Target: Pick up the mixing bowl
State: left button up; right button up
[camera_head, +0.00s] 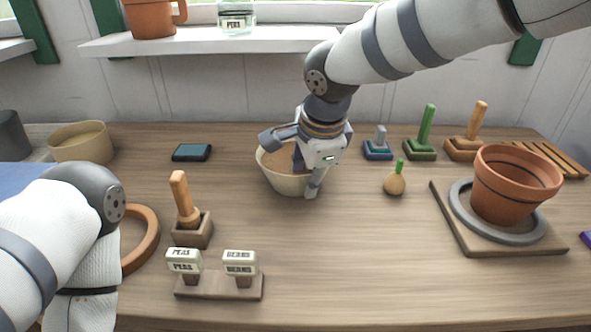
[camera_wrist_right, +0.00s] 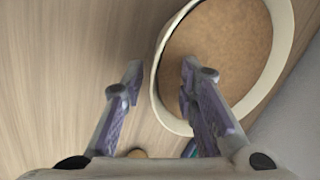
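A cream bowl (camera_head: 282,184) with brown contents stands on the wooden table near the middle, below my right arm. My right gripper (camera_head: 306,180) points down at the bowl's right side. In the right wrist view, the fingers of the right gripper (camera_wrist_right: 160,74) are apart and straddle the near rim of the bowl (camera_wrist_right: 154,92). One finger is over the inside and one is outside, with gaps to the wall. A second, yellowish bowl (camera_head: 84,150) stands at the back left. My left arm shows at the lower left, but its gripper is out of view.
Wooden-handled tool (camera_head: 184,205) and label stand (camera_head: 220,285) stand front left of the bowl. A small gourd-like item (camera_head: 394,184) and stamps (camera_head: 420,147) are to its right. A terracotta pot (camera_head: 510,187) sits far right. The table's front middle is clear.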

jog(key=shift+r, duration=0.15)
grip_shut()
jog(key=shift+r, duration=0.15)
